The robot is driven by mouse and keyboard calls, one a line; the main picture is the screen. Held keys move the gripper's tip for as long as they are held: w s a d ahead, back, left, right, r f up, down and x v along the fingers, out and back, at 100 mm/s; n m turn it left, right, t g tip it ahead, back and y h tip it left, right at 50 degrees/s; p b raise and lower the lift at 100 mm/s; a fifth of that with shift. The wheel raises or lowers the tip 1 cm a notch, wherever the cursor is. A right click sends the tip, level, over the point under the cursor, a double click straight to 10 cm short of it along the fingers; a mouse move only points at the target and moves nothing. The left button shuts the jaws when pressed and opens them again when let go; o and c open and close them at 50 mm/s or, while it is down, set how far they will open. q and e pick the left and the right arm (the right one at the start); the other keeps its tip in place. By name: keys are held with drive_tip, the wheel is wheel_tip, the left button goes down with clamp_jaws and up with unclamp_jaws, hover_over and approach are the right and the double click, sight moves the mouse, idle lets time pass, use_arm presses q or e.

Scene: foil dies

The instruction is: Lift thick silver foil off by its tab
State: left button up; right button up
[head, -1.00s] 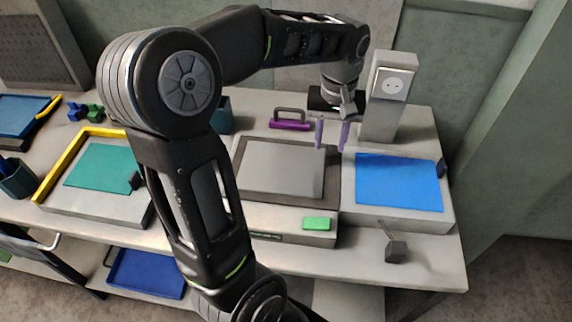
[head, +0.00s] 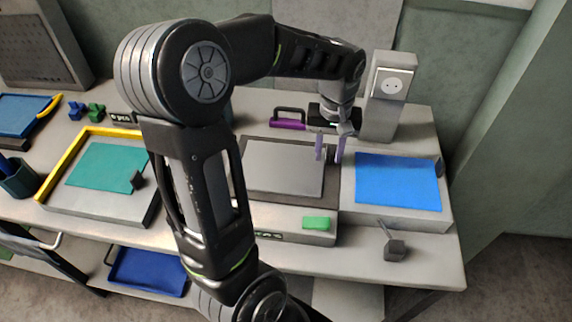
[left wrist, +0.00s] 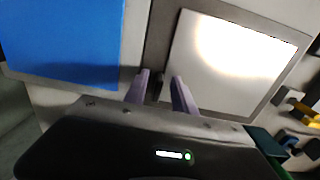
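The silver foil (head: 284,165) is a grey sheet lying flat on the middle die. It also shows in the left wrist view (left wrist: 222,88), with a bright glare. My left gripper (head: 330,150) points down at the foil's right back edge; its two lilac fingers are apart. In the left wrist view the fingers (left wrist: 160,92) stand on either side of a small dark piece (left wrist: 157,87) at the foil's edge, which looks like its tab. I cannot tell whether they touch it. My right gripper is not in view.
A blue sheet (head: 397,182) lies on the right die, a teal sheet (head: 105,167) in a yellow-edged frame at left.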

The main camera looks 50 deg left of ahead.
use_arm(q)
clamp_jaws()
idle(1.2)
